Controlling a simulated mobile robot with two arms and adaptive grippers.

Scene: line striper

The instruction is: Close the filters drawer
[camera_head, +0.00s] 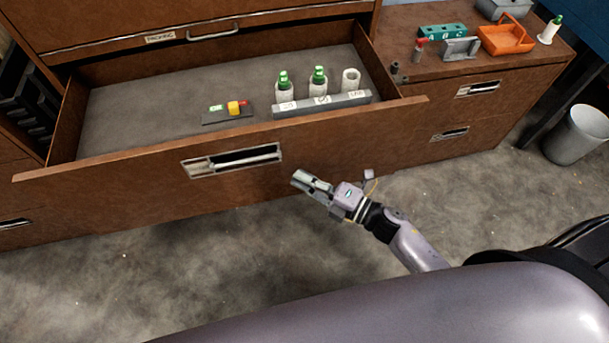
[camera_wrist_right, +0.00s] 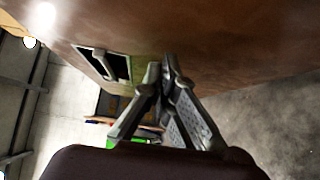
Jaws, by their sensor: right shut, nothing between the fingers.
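A wide brown wooden drawer (camera_head: 345,138) stands pulled out of its cabinet in the head view. I cannot read a filters label on its front. Its recessed metal handle (camera_head: 232,160) is at the middle of the front. My right gripper (camera_head: 299,177) is shut and empty, just to the right of the handle and close to the drawer front. In the right wrist view the shut fingers (camera_wrist_right: 162,75) are beside the drawer front (camera_wrist_right: 215,35), with the handle (camera_wrist_right: 100,62) to their left. I cannot tell whether the fingertips touch the wood. My left gripper is not in view.
Inside the drawer are green-capped white bottles (camera_head: 284,88) in a grey rack (camera_head: 322,104) and a small dark tray (camera_head: 228,115). A side cabinet (camera_head: 480,70) holds an orange basket (camera_head: 507,36). A bin (camera_head: 577,135) stands at the right. The floor (camera_head: 190,260) before the drawer is clear.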

